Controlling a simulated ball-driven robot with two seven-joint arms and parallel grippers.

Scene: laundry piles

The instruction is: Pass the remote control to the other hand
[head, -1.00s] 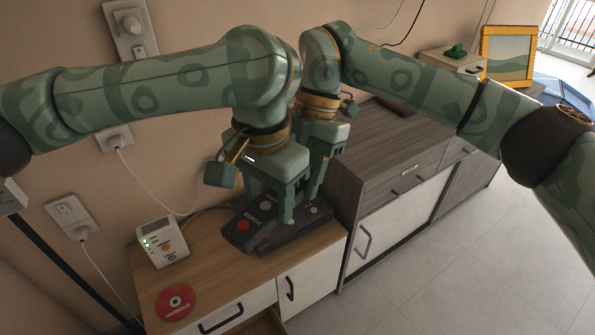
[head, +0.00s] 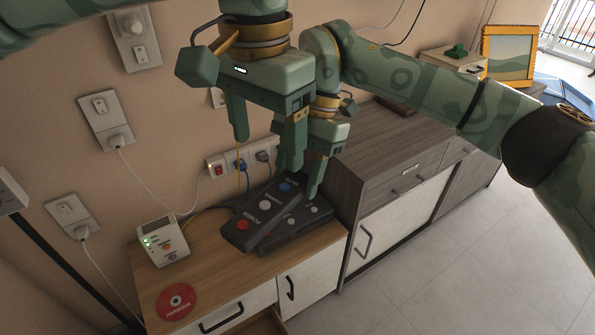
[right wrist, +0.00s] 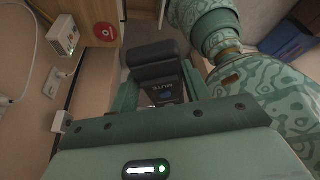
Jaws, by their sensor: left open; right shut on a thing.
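The dark remote control (head: 263,213), with red, white and blue buttons and a "POWER" label, lies slanted above the left cabinet top. My right gripper (head: 308,190) is shut on its far end, by the blue button; one finger is partly hidden. In the right wrist view, the remote (right wrist: 163,92) sits between the fingers, with "MUTE" readable. My left gripper (head: 264,156) is open and empty above the remote, fingers pointing down and clear of it. A second dark, button-bearing object (head: 300,228) lies beneath and beside the remote; I cannot tell whether they touch.
A white device with green lights (head: 160,242) and a red disc (head: 176,301) are on the wooden cabinet top (head: 225,268). Wall sockets and cables (head: 240,163) are behind. A taller grey-brown cabinet (head: 385,150) stands close on the right.

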